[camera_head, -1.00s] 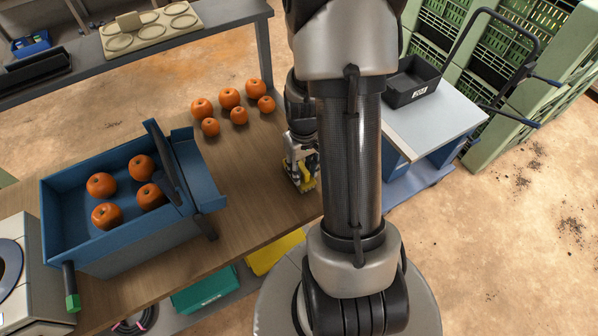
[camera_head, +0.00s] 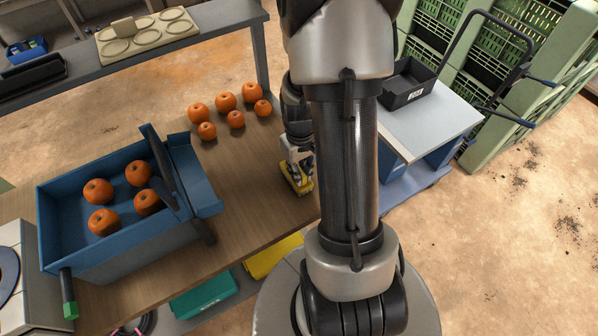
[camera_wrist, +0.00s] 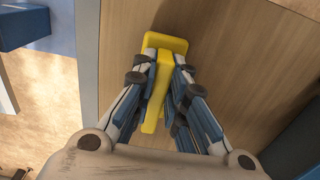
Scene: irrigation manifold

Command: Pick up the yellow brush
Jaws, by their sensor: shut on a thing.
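The yellow brush (camera_wrist: 163,78) is between the two fingers of my gripper (camera_wrist: 162,62) in the wrist view, with its wider yellow end showing beyond the fingertips. My gripper is shut on it. In the head view the brush (camera_head: 297,183) is at the right end of the wooden table (camera_head: 245,165), below my gripper (camera_head: 297,165). My arm hides part of the gripper and the table there. I cannot tell whether the brush touches the table.
A blue bin (camera_head: 60,215) with several orange fruits stands left on the table. More loose orange fruits (camera_head: 225,101) lie at the back. A black tray (camera_head: 408,85) sits on a grey-topped cart (camera_head: 432,120) at right. Green crates (camera_head: 500,60) stand behind.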

